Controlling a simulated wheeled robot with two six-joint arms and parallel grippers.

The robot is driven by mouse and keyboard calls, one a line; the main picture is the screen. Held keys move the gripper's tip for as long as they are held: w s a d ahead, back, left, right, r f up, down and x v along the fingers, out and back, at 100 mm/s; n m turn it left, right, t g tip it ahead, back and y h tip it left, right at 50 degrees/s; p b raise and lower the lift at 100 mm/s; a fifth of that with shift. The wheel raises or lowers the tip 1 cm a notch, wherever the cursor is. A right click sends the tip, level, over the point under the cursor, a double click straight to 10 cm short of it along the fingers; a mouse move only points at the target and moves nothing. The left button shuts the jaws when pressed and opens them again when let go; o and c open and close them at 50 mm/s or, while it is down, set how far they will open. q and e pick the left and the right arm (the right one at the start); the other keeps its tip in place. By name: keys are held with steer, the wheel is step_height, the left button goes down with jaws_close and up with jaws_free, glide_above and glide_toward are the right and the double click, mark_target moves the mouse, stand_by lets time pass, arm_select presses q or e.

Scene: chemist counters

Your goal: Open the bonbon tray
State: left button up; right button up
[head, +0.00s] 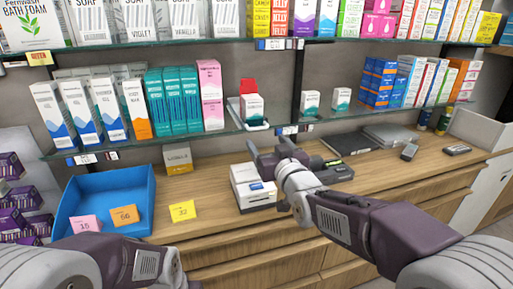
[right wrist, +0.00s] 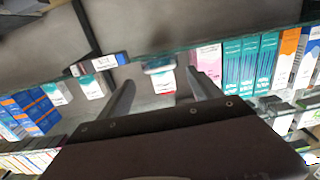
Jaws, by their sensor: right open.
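No thing in view is clearly marked as a bonbon tray. A blue open-topped tray (head: 75,190) lies on the counter at the left. A white holder (head: 256,126) with a small teal-and-white box and a red part sits on the lower shelf; it also shows in the right wrist view (right wrist: 160,68). A white box-shaped device (head: 249,184) stands on the counter below the right gripper. My right gripper (head: 268,152) is open and empty in front of the shelf edge. In the right wrist view its fingers (right wrist: 160,78) frame the holder. My left gripper is not in view.
The glass shelf (head: 225,133) with several cartons runs above the counter. Yellow (head: 183,211), orange (head: 125,215) and pink (head: 86,224) price cards lie at the left. A dark keyboard-like device (head: 336,173) lies right of my gripper. The counter's middle front is clear.

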mark_target(259, 128)
steer(key=x, duration=0.3)
steer(key=p+x, duration=0.1)
steer(key=x, duration=0.2)
steer(key=p+x, duration=0.1)
steer(key=x, duration=0.2)
steer(key=shift+w+d+r, duration=0.15)
steer(key=shift+d+r, duration=0.1)
steer(key=shift+r, duration=0.05)
